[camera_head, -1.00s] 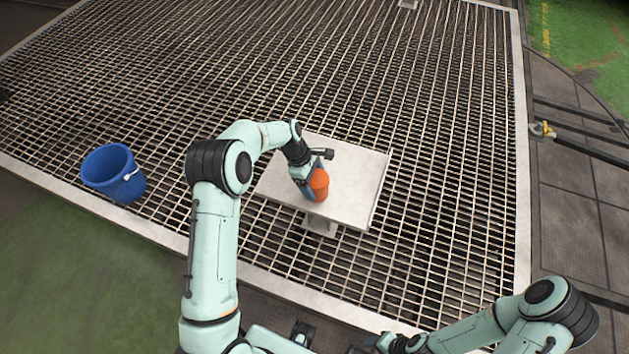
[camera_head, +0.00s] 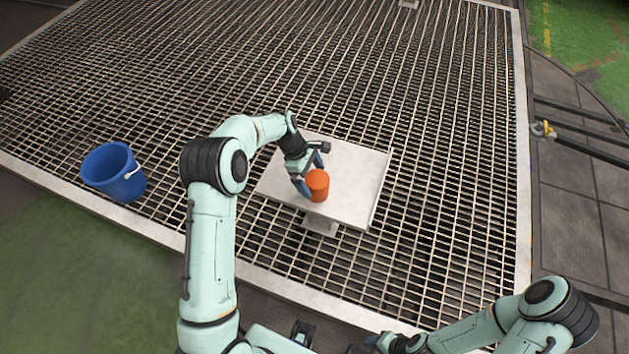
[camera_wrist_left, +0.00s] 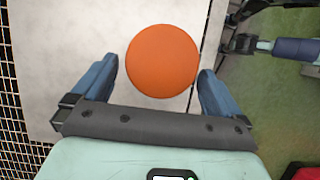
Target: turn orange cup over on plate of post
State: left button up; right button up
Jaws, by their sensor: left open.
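The orange cup (camera_head: 317,186) stands on the pale square plate (camera_head: 358,178) of the post, near its front middle. Its upward face is a plain closed orange disc in the left wrist view (camera_wrist_left: 162,60), so it looks bottom up. My left gripper (camera_head: 311,173) is open just behind and left of the cup. In the left wrist view its blue fingers lie on either side of the cup's near part, with a gap at the left and a very narrow one at the right. My right gripper (camera_head: 388,342) is low at the bottom edge, too small and dark to read.
A blue bucket (camera_head: 113,173) stands on the grating (camera_head: 440,150) at the left. The grating around the plate is otherwise clear. A pale rim (camera_head: 521,200) edges the grating at the right, with dark rails beyond it.

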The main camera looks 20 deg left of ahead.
pick_arm(q)
jog(key=v, duration=1)
jog(key=shift+r+p, duration=0.2)
jog(key=shift+p, duration=0.15)
jog(key=shift+a, duration=0.1)
